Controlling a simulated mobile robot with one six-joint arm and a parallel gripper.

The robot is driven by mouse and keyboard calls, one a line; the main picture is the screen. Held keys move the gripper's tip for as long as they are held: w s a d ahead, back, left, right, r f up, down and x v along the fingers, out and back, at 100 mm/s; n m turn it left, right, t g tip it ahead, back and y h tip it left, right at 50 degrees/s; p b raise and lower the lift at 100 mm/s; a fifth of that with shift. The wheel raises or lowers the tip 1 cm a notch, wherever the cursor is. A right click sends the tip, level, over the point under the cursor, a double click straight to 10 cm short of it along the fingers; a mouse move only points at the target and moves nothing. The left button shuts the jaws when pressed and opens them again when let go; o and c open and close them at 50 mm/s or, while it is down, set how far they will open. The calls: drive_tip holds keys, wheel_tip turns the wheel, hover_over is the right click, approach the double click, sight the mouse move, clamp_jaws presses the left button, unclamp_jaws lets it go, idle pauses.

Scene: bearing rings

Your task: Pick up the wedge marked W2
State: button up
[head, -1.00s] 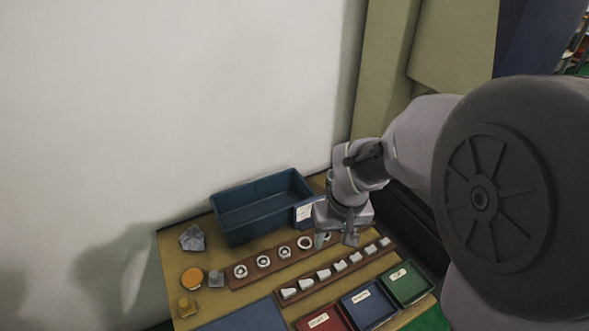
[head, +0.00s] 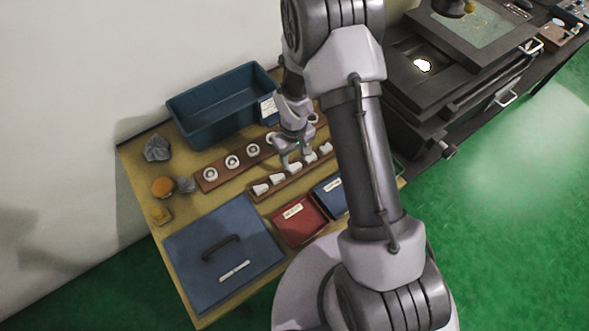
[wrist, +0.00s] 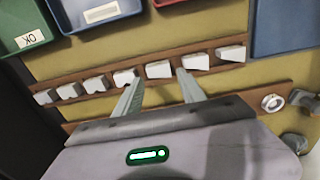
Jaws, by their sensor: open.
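Several small white wedges stand in a row on a brown wooden rack (head: 251,196), which also shows in the wrist view (wrist: 142,85). I cannot read any marks on them, so I cannot tell which is W2. My gripper (head: 290,164) is over the wedge row in the head view and hides part of it. In the wrist view my gripper (wrist: 159,76) is open and empty, its fingertips apart. One wedge (wrist: 158,69) shows between the fingertips; I cannot tell the height gap. Other wedges (wrist: 195,61) stand to either side.
A second rack (head: 207,185) with white rings runs parallel behind. A blue bin (head: 190,123) stands at the back. A blue lid with a handle (head: 205,255), a red tray (head: 300,220) and a blue tray (head: 331,197) lie in front. Stones sit at left.

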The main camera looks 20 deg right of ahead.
sight(294, 165)
wheel_tip(294, 165, down, 4)
drive_tip(key=shift+w+r+b, duration=0.1)
drive_tip(key=shift+r+b, duration=0.05)
drive_tip(key=shift+b, duration=0.4)
drive_tip(key=shift+r, duration=0.15)
clamp_jaws()
drive_tip(key=shift+r, duration=0.15)
